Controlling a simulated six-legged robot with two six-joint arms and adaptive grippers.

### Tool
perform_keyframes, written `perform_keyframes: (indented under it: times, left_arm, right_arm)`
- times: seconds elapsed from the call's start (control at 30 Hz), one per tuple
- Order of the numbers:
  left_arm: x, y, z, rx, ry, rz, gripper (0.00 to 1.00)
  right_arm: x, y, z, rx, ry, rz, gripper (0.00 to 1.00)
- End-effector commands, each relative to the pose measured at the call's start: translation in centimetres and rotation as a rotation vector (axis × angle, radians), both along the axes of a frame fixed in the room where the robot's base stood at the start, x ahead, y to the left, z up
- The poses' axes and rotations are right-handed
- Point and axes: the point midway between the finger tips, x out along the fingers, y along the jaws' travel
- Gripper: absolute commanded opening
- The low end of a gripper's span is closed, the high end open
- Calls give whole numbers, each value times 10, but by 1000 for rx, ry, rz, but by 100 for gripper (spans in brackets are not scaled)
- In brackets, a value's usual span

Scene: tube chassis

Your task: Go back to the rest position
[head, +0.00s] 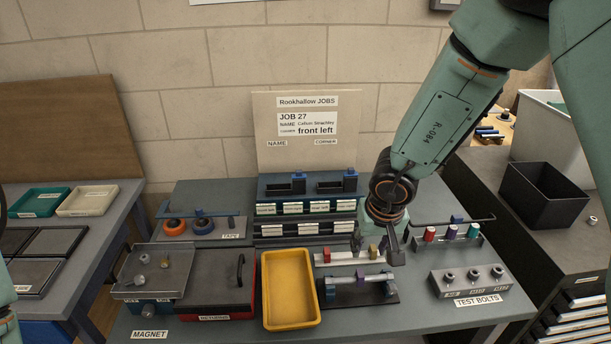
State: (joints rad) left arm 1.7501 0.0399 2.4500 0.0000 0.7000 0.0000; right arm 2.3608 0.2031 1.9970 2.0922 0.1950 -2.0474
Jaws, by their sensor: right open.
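My right arm comes in from the upper right and points down. Its right gripper (378,243) is open and appears empty, with one dark finger and one paler finger apart. It hangs over the back of a small fixture (358,292) that carries a pale tube with coloured collars. A second pale bar (340,258) with red and yellow pieces lies just behind it, close under the fingers. I cannot tell whether the fingers touch it. Only a sliver of my left arm shows at the left edge, and its gripper is out of the picture.
A yellow tray (290,322), a red-edged box (229,316) and a magnet station (152,306) stand left of the fixture. A test bolts block (470,283) and coloured spools (452,232) are at right. Racks and a job board (308,153) stand behind.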

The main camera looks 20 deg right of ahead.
Motion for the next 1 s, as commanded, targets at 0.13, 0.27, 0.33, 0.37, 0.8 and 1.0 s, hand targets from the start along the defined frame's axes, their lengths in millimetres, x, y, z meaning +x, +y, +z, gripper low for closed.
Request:
perform_keyframes:
  times: [0.13, 0.27, 0.33, 0.37, 0.8, 1.0]
  left_arm:
    - [0, 0, -6, 0, 0, 0, 40]
    - [0, 0, -30, 0, 0, 0, 40]
    - [0, 0, -46, 0, 0, 0, 40]
    - [0, 0, -53, 0, 0, 0, 40]
    - [0, 0, -143, 0, 0, 0, 40]
    - [0, 0, -184, 0, 0, 0, 40]
  right_arm:
    - [-8, -1, -13, -13, 22, 3, 43]
    - [-39, -8, -61, -66, 98, 8, 43]
    - [-61, -13, -93, -109, 147, 16, 43]
    - [-70, -15, -106, -127, 164, 19, 43]
    - [-174, -28, -262, -287, 253, 122, 43]
    - [-216, -9, -325, -232, 235, 178, 43]
